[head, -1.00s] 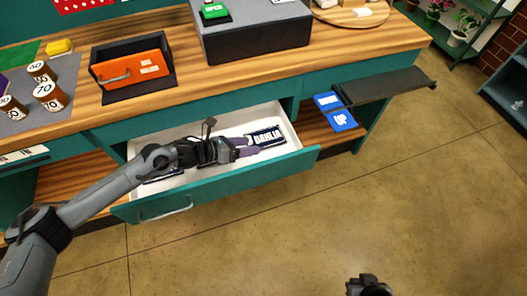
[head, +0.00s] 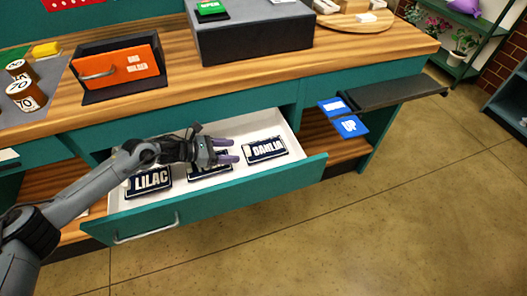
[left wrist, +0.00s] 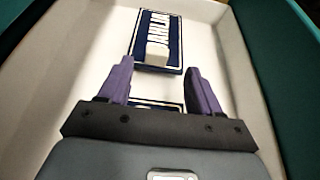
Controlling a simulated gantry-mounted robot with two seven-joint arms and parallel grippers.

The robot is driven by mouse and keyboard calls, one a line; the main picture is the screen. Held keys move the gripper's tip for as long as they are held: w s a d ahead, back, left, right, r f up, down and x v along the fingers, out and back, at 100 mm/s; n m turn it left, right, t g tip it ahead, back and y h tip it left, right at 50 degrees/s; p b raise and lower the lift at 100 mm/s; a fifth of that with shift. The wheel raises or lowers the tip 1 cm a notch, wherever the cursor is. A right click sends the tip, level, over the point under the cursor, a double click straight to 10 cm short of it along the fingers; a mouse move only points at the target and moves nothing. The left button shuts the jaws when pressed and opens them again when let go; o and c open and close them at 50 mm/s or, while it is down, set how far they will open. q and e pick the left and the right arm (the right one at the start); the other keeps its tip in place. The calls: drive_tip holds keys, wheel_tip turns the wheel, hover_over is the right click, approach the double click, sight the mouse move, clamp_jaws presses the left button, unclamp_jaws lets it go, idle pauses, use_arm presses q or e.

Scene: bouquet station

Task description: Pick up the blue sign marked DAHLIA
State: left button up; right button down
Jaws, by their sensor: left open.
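The dark blue DAHLIA sign (head: 264,150), with white letters and a pale border, lies flat at the right of the open drawer. It also shows in the left wrist view (left wrist: 151,32), just beyond the fingertips, with a small pale block at its near end. My left gripper (head: 232,150) is open and empty, with purple fingers pointing right toward the sign. A gap separates the fingertips from the sign. In the left wrist view the gripper (left wrist: 160,66) has its fingers spread apart. My right gripper is out of view.
The teal drawer (head: 215,200) is pulled out. A LILAC sign (head: 150,182) and a middle sign (head: 209,170), partly hidden by my gripper, lie left of DAHLIA. Blue cards (head: 347,125) and a dark flat panel (head: 400,92) are to the right.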

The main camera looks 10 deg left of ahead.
sight(247, 149)
use_arm(q)
drive_tip(key=shift+w+d+f+b, duration=0.25)
drive_tip(key=shift+d+b, duration=0.1)
drive_tip(key=shift+d, duration=0.05)
drive_tip(key=x, duration=0.1)
drive_tip(key=b+x, duration=0.2)
drive_tip(key=x, duration=0.1)
drive_tip(key=shift+w+d+r, duration=0.1)
drive_tip(key=shift+w+r, duration=0.15)
drive_tip(key=shift+c, duration=0.2)
drive_tip(key=c, duration=1.1)
drive_tip(key=shift+c, duration=0.2)
